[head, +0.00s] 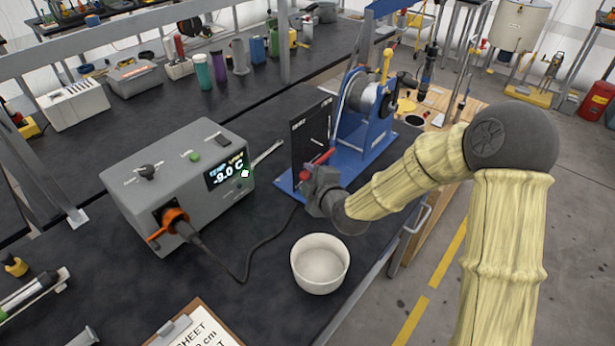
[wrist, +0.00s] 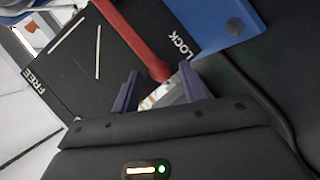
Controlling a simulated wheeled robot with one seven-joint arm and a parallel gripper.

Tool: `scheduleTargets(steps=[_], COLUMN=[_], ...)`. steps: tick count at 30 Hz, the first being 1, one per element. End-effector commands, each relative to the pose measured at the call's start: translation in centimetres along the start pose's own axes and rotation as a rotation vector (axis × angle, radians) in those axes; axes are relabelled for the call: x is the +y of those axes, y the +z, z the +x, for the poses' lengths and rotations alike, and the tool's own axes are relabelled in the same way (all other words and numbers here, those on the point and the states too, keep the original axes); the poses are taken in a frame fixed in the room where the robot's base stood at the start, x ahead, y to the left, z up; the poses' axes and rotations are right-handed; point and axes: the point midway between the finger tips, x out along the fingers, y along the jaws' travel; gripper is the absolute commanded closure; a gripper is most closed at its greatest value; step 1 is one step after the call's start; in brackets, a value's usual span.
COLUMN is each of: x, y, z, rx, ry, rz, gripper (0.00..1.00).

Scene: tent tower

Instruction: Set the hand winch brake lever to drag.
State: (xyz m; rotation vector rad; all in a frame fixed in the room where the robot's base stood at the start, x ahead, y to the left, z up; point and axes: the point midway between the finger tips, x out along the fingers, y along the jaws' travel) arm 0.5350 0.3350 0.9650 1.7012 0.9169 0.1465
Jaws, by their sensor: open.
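The hand winch (head: 362,110) has a blue frame, a metal drum and a black panel (head: 312,135) on its near side. The red brake lever (head: 322,157) is on that panel; in the wrist view the lever (wrist: 135,35) runs down toward my fingers, close to the LOCK label (wrist: 182,45). The FREE label (wrist: 35,80) is at the panel's other side, with two pale marks between. My gripper (wrist: 161,72) is open, its fingertips on either side of the lever's end; whether they touch it I cannot tell. In the head view my gripper (head: 318,188) partly covers the lever.
A grey control box (head: 185,180) with a display reading -9.0 C stands left of the winch, its black cable running across the bench. A white bowl (head: 320,265) and a clipboard (head: 195,330) are nearer. Bottles (head: 220,68) stand on the back bench. Bare bench lies around the bowl.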

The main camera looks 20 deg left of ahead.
Motion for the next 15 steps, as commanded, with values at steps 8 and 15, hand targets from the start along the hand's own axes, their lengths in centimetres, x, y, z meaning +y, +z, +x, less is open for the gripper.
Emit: scheduleTargets(steps=[8, 15], x=[-0.02, -0.04], y=[0.0, 0.0], z=[0.71, 0.68], rx=[0.0, 0.0], ry=[0.0, -0.001], rz=[0.0, 0.0], gripper=[0.56, 0.84])
